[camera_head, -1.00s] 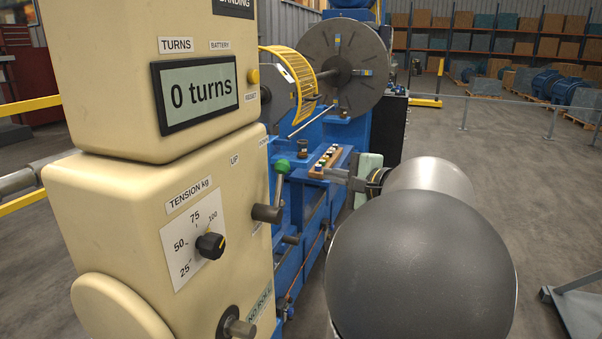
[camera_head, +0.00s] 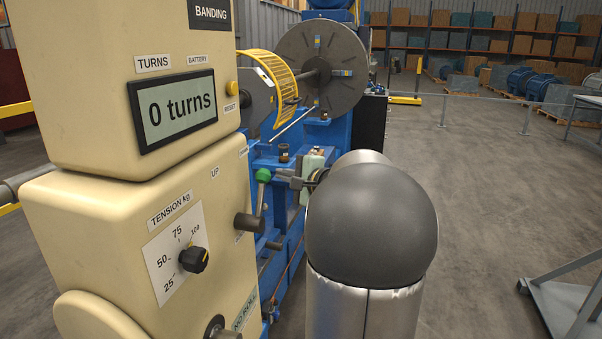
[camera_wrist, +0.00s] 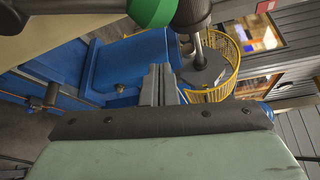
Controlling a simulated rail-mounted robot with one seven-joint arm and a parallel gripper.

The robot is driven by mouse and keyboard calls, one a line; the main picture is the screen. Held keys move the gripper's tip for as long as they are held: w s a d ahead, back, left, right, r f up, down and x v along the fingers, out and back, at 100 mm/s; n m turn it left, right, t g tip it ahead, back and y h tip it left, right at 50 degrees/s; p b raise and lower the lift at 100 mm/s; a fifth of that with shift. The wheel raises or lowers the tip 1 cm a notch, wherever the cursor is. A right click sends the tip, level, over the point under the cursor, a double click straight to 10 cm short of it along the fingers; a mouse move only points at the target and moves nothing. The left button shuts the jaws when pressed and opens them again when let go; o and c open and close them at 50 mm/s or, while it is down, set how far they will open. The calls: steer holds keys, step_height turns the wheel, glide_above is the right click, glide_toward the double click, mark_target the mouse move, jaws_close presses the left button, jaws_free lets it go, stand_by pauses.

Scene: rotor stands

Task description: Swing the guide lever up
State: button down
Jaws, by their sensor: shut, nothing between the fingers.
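The guide lever has a green ball knob (camera_head: 263,175) on a thin stem and stands beside the cream machine housing, slanting slightly in the head view. In the wrist view the green knob (camera_wrist: 151,9) is cut off by the top edge. My gripper (camera_head: 281,177) is just right of the knob in the head view. In the wrist view my gripper (camera_wrist: 158,84) is shut with nothing between its fingers, below the knob in the picture. I cannot tell whether it touches the lever. The lever's foot is partly hidden.
The cream housing (camera_head: 95,205) carries UP and TENSION labels and a display (camera_head: 175,107) reading 0 turns. A dark cylindrical stub (camera_head: 247,222) projects near the lever. A yellow slatted guard (camera_head: 275,82) and grey disc (camera_head: 322,68) stand behind. Open floor lies at right.

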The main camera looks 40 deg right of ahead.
steer(key=a, duration=0.1)
steer(key=s+a, duration=0.1)
steer(key=a+r+p, duration=0.1)
steer(key=shift+s+a+r, duration=0.1)
steer(key=shift+s+a, duration=0.1)
steer(key=shift+a, duration=0.1)
steer(key=shift+s+b, duration=0.1)
steer(key=shift+b, duration=0.65)
